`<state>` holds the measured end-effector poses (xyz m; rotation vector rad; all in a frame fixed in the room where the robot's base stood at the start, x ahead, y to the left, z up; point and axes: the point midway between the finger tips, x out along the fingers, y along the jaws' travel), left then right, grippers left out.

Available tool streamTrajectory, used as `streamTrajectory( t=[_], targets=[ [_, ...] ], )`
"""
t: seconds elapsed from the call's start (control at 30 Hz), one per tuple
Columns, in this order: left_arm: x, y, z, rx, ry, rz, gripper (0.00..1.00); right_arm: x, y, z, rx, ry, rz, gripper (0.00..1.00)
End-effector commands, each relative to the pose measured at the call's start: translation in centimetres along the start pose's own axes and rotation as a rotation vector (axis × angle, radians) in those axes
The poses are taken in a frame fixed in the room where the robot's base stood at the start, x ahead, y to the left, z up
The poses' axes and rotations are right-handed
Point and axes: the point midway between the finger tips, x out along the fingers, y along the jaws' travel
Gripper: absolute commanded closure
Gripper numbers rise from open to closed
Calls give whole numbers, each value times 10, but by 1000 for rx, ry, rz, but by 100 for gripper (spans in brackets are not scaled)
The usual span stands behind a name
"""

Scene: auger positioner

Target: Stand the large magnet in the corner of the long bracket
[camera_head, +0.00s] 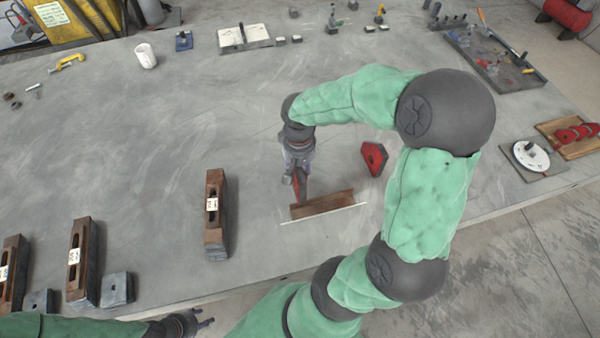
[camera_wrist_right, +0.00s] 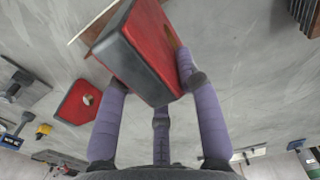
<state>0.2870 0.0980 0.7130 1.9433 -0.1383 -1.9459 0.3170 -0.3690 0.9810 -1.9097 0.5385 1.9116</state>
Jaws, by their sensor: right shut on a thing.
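My right gripper (camera_head: 299,178) is shut on the large magnet (camera_head: 300,186), a red block with dark edges. The large magnet (camera_wrist_right: 150,50) fills the top middle of the wrist view, between the purple fingers (camera_wrist_right: 150,100). The long bracket (camera_head: 322,204), a rusty brown angle, lies on the table just below the magnet in the head view. It shows partly behind the magnet in the wrist view (camera_wrist_right: 98,28). I cannot tell whether magnet and bracket touch. My left gripper (camera_head: 203,321) is low at the bottom left, its fingers apart and empty.
A smaller red magnet (camera_head: 374,158) with a hole lies right of the bracket. A slotted brown block (camera_head: 215,215) stands to the left, with more blocks (camera_head: 82,260) farther left. A white line runs along the bracket's near side.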

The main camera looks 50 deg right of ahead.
Motion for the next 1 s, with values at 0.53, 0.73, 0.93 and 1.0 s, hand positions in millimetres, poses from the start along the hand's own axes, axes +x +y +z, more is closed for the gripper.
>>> streamTrajectory(
  t=[0.53, 0.73, 0.93, 1.0],
  targets=[
    [16, -6, -1, 0, 0, 0, 60, 52, 16, -50, 2, 5, 0, 100],
    [20, -7, -1, 0, 0, 0, 60, 64, 18, -57, 2, 3, 0, 100],
    [31, -11, -1, 0, 0, 0, 60, 90, 18, -57, 1, 3, 0, 100],
    [32, -11, -1, 0, 0, 0, 60, 93, 18, -57, 1, 5, 0, 100]
  ],
)
